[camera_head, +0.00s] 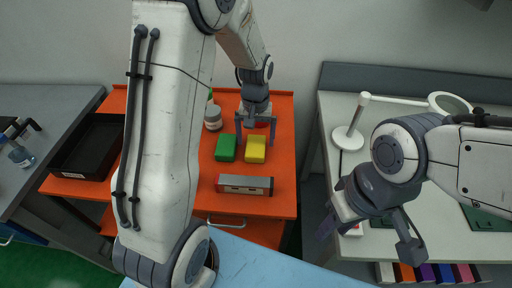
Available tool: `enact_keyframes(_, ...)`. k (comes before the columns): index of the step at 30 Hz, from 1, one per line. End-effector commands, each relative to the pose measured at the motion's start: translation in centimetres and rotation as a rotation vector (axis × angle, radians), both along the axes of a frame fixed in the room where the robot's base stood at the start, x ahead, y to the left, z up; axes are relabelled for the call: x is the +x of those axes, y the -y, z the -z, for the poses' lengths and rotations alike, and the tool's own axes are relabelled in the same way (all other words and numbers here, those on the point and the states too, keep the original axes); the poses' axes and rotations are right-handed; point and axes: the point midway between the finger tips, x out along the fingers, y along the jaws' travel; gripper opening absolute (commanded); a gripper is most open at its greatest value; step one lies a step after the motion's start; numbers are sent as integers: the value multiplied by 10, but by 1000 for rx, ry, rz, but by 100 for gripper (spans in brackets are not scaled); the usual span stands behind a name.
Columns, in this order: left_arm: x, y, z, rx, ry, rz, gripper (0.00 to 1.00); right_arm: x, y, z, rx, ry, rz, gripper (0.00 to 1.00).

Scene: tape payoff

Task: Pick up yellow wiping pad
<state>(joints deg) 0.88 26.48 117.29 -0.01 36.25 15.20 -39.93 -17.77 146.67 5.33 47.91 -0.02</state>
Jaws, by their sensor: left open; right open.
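The yellow wiping pad (255,149) lies on the orange cart top (284,172), just right of a green pad (226,148). My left gripper (255,138) is open and points down at the far end of the yellow pad. Its two fingers show to the left and right of the pad's far edge; I cannot tell how high they are above the cart or whether they touch the pad. My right gripper (368,243) is open and empty, over the near-left part of the white table on the right.
A grey and red box-like tool (245,185) lies nearer on the cart. A white-capped container (213,118) stands behind the green pad. A black tray (88,148) is at the left. A white stand (347,138) is on the right table (336,106). My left arm hides the cart's middle-left.

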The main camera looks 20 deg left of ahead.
Motion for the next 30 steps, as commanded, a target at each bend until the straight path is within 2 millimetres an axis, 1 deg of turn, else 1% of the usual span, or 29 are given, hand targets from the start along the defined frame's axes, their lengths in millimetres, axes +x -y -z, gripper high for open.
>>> enact_keyframes(1, -4, 1, 8, 0, -6, 1, 100, 0, 0, -3, 0, 0, 0, 42)
enact_keyframes(3, -4, 1, 19, 0, -5, 0, 100, 0, 0, -3, 0, 0, 0, 42)
enact_keyframes(6, -3, 1, 28, -1, -2, 0, 100, 0, 0, -4, 0, 0, 0, 42)
enact_keyframes(9, -2, 1, 31, 0, 0, 0, 100, 0, 0, -4, 0, 0, 0, 42)
enact_keyframes(14, -2, 1, 30, 0, 1, 0, 100, 0, 0, -3, 0, 0, 0, 42)
enact_keyframes(17, -2, 1, 30, 0, 1, 0, 66, 0, 0, -3, 0, 0, 0, 42)
enact_keyframes(18, -2, 1, 30, 0, 1, 0, 50, 0, 0, -3, 0, 0, 0, 42)
enact_keyframes(20, -2, 1, 30, 0, 1, 1, 27, 0, 0, -3, 0, 0, 0, 42)
enact_keyframes(21, -2, 1, 30, 0, 1, 1, 19, 0, 0, -3, 0, 0, 0, 42)
enact_keyframes(22, -2, 1, 30, 0, 1, 1, 19, 0, 0, -3, 0, 0, 0, 42)
enact_keyframes(23, -2, 1, 30, 0, 1, 1, 10, 0, 0, -3, 0, 0, 0, 42)
enact_keyframes(30, -2, 1, 28, 0, 2, 1, 10, 0, 0, -3, 0, 0, 0, 42)
